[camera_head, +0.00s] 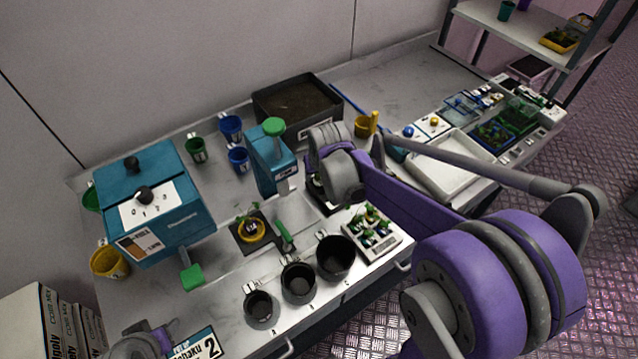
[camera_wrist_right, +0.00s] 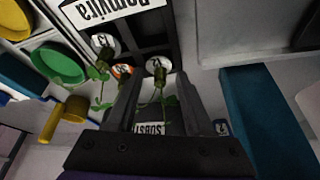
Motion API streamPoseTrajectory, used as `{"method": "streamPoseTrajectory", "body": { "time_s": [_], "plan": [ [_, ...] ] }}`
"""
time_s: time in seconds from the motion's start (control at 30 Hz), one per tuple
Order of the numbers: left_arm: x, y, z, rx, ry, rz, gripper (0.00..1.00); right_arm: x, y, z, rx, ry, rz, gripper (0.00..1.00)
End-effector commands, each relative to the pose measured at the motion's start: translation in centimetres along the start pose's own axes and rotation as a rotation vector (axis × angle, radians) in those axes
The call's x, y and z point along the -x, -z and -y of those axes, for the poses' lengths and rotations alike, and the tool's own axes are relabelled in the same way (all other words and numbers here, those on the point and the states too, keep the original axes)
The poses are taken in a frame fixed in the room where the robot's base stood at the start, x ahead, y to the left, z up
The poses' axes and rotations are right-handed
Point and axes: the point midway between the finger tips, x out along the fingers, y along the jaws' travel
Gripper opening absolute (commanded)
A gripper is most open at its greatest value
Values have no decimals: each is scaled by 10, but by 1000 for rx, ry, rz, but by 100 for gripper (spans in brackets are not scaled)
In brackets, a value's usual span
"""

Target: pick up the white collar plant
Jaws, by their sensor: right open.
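In the right wrist view, a plant with a white collar (camera_wrist_right: 158,66) has its green stem and leaves between the fingers of my right gripper (camera_wrist_right: 158,84). The fingers are apart, one on each side, and I see no contact. Another white-collared plant (camera_wrist_right: 102,42) and an orange-collared one (camera_wrist_right: 122,71) are in the same black-celled rack (camera_wrist_right: 150,28). In the head view, my right gripper's wrist hides its fingertips and most of a dark rack (camera_head: 320,196). Part of my left arm shows at the bottom left; its fingers cannot be made out.
A teal dispenser (camera_head: 272,165) stands close to the left of my right gripper. A white tray of seedlings (camera_head: 392,238) and several black cups (camera_head: 298,284) are at the front. A yellow mug (camera_head: 363,127) and a soil bin (camera_head: 298,122) are behind.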

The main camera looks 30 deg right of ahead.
Motion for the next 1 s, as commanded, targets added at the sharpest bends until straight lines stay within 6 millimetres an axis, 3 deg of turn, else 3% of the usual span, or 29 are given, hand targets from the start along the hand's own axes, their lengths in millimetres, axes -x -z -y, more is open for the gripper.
{"method": "streamPoseTrajectory", "body": {
  "time_s": [0.13, 0.4, 0.43, 0.77, 1.0],
  "plan": [
    [0, 0, 0, 0, 0, 0, 51, 0, 0, 0, 0, 0, 0, 50],
    [0, 0, 0, 0, 0, 0, 51, 1, 0, 0, 0, 0, 0, 2],
    [0, 0, 0, 0, 0, 0, 51, 1, 0, 0, 0, 0, 0, 0],
    [0, 0, 0, 0, 0, 0, 51, 2, 1, 0, 0, 0, 0, 0],
    [2, 3, 0, 0, 0, -3, 51, 23, 10, 0, 0, 0, -1, 0]
  ]
}}
